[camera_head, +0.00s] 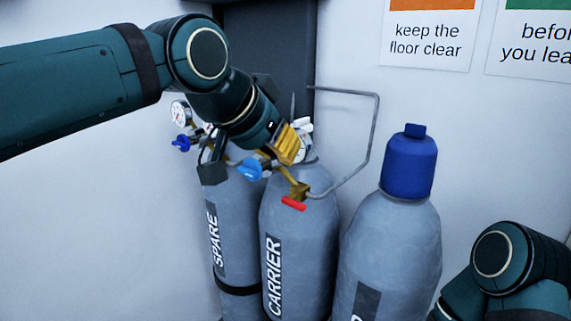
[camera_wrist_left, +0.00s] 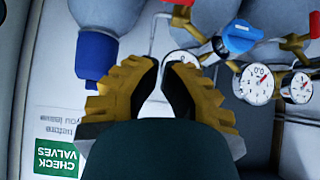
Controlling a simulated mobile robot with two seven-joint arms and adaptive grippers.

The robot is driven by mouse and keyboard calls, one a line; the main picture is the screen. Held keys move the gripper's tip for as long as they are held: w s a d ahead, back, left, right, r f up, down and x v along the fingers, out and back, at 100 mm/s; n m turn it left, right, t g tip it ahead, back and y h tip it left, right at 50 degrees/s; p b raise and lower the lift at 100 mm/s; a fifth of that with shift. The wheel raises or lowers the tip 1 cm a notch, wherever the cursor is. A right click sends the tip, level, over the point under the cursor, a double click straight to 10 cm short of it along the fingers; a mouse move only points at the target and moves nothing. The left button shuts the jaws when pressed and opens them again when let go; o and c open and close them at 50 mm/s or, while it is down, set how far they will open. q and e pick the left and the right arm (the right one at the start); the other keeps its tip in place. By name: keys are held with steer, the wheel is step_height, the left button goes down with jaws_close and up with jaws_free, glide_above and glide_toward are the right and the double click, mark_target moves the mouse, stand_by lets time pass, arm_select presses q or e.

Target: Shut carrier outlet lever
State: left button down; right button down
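The carrier cylinder (camera_head: 312,232) stands upright in the middle of the row. Its red outlet lever (camera_head: 293,203) sits on a brass valve (camera_head: 299,190), where the grey outlet pipe (camera_head: 372,125) joins. A red lever (camera_wrist_left: 180,2) is cut off by the top edge of the left wrist view. My left gripper (camera_head: 291,145) is above and behind the lever, apart from it, near the carrier regulator's blue knob (camera_head: 250,169). My right gripper is out of view.
The spare cylinder (camera_head: 227,245) stands left of the carrier, with a gauge (camera_head: 180,113) and blue knob (camera_head: 181,144). A blue-capped cylinder (camera_head: 392,235) stands to the right. Gauges (camera_wrist_left: 256,84) and pipes crowd the gripper. The outlet pipe loops up toward the wall.

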arm_select(q)
glide_above(300, 205)
step_height(300, 205, down, 6)
steer(key=shift+f+b, duration=0.1)
steer(key=shift+b, duration=0.25)
step_height(300, 205, down, 2)
steer(key=shift+w+d+f+b, duration=0.1)
steer(key=shift+w+f+b, duration=0.05)
steer(key=shift+b, duration=0.15)
steer(key=shift+f, duration=0.8)
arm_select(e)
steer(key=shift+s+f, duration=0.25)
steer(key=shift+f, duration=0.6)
arm_select(q)
steer(key=shift+d+f+b, duration=0.1)
steer(key=shift+b, duration=0.25)
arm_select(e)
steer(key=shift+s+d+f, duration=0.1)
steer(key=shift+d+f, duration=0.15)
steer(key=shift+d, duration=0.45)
